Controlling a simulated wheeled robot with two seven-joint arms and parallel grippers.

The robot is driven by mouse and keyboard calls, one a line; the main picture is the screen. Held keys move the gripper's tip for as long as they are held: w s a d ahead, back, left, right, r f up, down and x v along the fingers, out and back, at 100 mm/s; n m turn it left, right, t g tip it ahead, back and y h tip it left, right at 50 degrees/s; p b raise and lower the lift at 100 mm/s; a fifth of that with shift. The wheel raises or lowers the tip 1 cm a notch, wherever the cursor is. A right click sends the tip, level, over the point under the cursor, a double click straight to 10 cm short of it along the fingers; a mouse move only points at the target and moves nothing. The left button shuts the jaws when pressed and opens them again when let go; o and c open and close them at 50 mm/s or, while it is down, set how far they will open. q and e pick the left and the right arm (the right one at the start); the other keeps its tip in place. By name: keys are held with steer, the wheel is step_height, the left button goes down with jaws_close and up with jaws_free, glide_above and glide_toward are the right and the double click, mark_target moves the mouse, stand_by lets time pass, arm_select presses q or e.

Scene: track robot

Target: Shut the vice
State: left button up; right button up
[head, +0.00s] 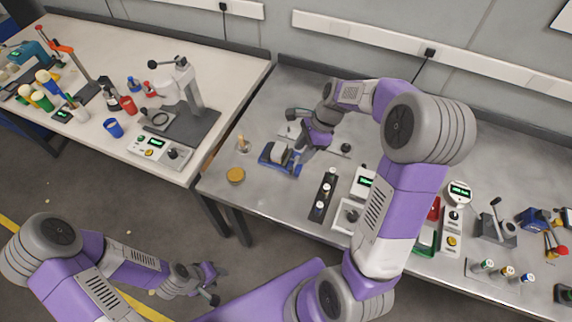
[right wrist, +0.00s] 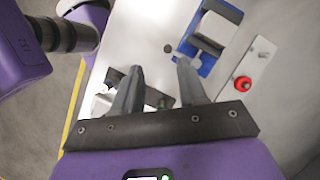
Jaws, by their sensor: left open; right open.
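The vice (head: 268,161) has a blue base and grey jaws and sits on the grey metal bench. In the right wrist view the vice (right wrist: 206,62) lies ahead of my fingertips, with a pale block-like jaw part on blue and a small dark round knob beside it. I cannot tell how wide its jaw gap is. My right gripper (head: 303,157) is beside the vice in the head view and partly covers it. In the right wrist view my right gripper (right wrist: 157,68) is open with nothing between its fingers. My left gripper (head: 212,285) is open, empty and low, away from the bench.
A plate with a red button (right wrist: 242,83) is right of the vice in the wrist view. A dark strip with several round pieces (head: 324,195) and a yellow-brown disc (head: 236,175) are near the vice. A white table (head: 85,150) stands left, across a narrow gap.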

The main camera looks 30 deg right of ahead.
mark_target(291, 168)
steer(key=b+x, duration=0.1)
steer(key=x, duration=0.2)
steer(key=d+b+x, duration=0.1)
steer(key=b+x, duration=0.1)
steer(key=x, duration=0.2)
steer(key=b+x, duration=0.1)
steer(key=x, duration=0.3)
steer(key=shift+w+d+f+b, duration=0.1)
steer(key=shift+w+f+b, duration=0.25)
steer(key=shift+w+f, duration=0.05)
arm_select(q)
steer(key=f, duration=0.2)
steer(key=w+f, duration=0.1)
steer(key=f, duration=0.2)
steer(key=shift+w+f, duration=0.1)
steer(key=shift+f, duration=0.25)
arm_select(e)
jaws_close()
